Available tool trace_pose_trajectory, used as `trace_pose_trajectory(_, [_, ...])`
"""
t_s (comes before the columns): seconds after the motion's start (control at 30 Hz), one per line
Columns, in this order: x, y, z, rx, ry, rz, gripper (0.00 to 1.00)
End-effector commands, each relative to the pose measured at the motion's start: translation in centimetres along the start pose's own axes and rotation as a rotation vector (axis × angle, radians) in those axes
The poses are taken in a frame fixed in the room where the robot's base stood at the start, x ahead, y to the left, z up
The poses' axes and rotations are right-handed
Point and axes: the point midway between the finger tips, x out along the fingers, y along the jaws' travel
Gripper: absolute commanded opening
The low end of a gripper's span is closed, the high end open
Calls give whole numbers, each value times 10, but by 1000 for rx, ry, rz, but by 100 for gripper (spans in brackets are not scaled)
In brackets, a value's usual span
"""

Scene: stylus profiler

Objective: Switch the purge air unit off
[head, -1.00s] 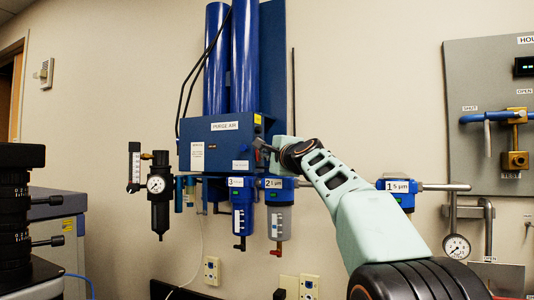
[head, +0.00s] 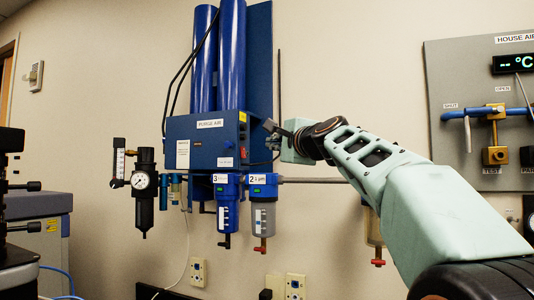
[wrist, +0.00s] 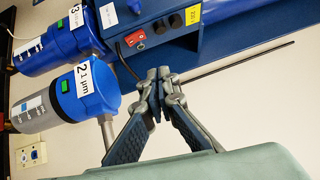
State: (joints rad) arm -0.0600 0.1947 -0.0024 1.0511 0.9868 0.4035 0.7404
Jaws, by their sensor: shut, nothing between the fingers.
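The purge air unit (head: 207,148) is a blue wall-mounted box labelled PURGE AIR, with tall blue cylinders above it. In the wrist view, a red rocker switch (wrist: 136,38) sits on the box's side face, near a yellow label (wrist: 193,14). Which way the rocker is pressed is too small to tell. My gripper (wrist: 160,75) is shut and empty, its fingertips below and right of the switch in that picture and seemingly apart from it. In the head view, my gripper (head: 269,126) is at the right side of the box.
Filter bowls labelled 3 (head: 227,205) and 2 (head: 263,205) hang below the box. A gauge and black regulator (head: 144,190) are at its left. A thin dark rod (wrist: 235,62) runs near my fingertips in the wrist view. The HOUSE AIR panel (head: 455,80) is at right.

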Motion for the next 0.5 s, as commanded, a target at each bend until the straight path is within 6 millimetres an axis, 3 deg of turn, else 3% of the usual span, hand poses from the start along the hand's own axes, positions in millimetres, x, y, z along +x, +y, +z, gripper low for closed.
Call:
trace_pose_trajectory(0.2, [-20,-3,1,1,-1,1,0])
trace_pose_trajectory(0.5, [-23,-4,1,1,-1,1,0])
